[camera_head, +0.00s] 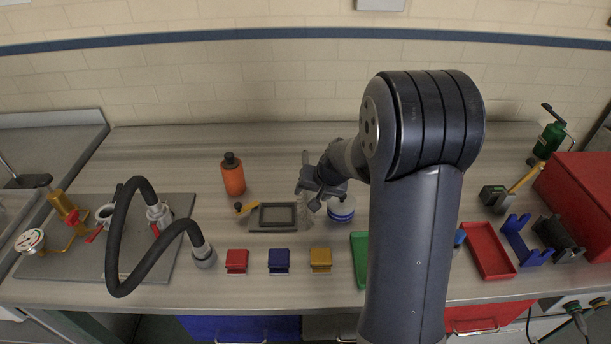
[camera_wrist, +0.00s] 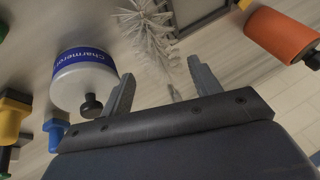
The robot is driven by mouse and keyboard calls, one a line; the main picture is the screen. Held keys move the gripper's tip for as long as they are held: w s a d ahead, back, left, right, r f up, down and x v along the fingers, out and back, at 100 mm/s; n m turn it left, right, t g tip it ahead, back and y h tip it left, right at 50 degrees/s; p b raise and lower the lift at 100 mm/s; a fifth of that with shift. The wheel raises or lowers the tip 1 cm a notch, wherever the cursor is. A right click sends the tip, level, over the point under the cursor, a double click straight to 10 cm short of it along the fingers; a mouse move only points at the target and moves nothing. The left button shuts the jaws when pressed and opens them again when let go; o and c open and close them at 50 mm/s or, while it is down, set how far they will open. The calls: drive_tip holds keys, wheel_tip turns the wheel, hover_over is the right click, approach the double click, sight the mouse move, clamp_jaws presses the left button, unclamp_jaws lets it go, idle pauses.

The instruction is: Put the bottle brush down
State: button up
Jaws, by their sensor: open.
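The bottle brush (camera_wrist: 148,28) has white bristles and a thin stem. In the wrist view its bristles lie just beyond my fingertips, and the stem runs back between the two fingers. In the head view its bristles (camera_head: 304,214) show on the worktop beside the right edge of a dark grey framed tray (camera_head: 259,225). My gripper (camera_head: 307,197) is low over the worktop there. In the wrist view my gripper (camera_wrist: 160,70) is open, its fingers apart on both sides of the stem. I cannot tell whether either finger touches it. The handle end is partly hidden by my gripper.
A white bottle with a blue band (camera_head: 341,214) stands close right of my gripper. An orange bottle (camera_head: 233,178) stands behind left. Red (camera_head: 237,259), blue (camera_head: 279,260) and yellow (camera_head: 320,258) blocks line the front. A black hose (camera_head: 122,250) arches at left. The back worktop is clear.

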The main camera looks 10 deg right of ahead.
sight(310, 197)
drive_tip(key=shift+x, duration=2)
drive_tip(key=shift+s+a, duration=0.1)
drive_tip(key=shift+s, duration=0.1)
drive_tip(key=shift+f, duration=0.3)
drive_tip(key=c, duration=0.8)
drive_tip(key=shift+r, duration=0.1)
